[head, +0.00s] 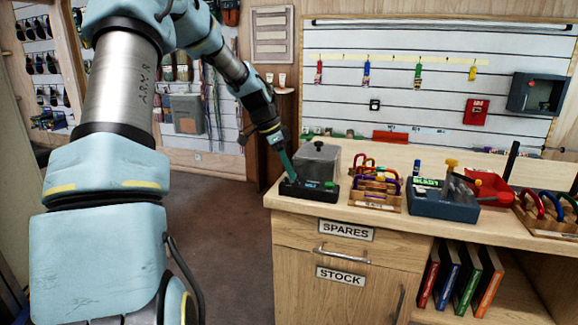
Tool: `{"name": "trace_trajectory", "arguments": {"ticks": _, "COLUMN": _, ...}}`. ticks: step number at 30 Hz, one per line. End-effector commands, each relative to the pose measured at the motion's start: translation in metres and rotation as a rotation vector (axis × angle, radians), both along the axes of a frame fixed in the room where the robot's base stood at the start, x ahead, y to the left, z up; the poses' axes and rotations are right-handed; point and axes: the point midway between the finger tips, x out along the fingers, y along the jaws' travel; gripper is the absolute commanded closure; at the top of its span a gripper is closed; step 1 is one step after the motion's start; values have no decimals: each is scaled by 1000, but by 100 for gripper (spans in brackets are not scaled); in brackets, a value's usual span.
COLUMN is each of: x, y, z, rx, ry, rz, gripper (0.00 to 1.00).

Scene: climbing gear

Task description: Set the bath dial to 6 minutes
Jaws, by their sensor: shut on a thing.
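The bath (318,162) is a grey lidded box on a black base, standing at the left end of the wooden counter. A small lettered label and a tiny green mark show on the front of its base. My gripper (291,178) reaches down from the upper left to the left front of this base. It is shut on the bath dial, which the fingers hide. I cannot read the dial's setting at this size.
Right of the bath on the counter (350,205) are a wooden rack of coloured carabiners (374,190), a blue-grey device (444,198) and a red object (490,187). A slatted wall with hanging tags stands behind. Open floor (215,205) lies left of the counter.

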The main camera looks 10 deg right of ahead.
Motion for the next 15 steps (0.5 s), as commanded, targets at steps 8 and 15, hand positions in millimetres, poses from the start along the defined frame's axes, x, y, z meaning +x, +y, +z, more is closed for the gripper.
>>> {"name": "trace_trajectory", "arguments": {"ticks": 8, "x": 2, "y": 0, "z": 1, "rx": 0, "ry": 0, "rz": -169, "gripper": 100}}
{"name": "trace_trajectory", "arguments": {"ticks": 15, "x": 3, "y": 0, "z": 0, "rx": 1, "ry": -1, "rz": -244, "gripper": 100}}
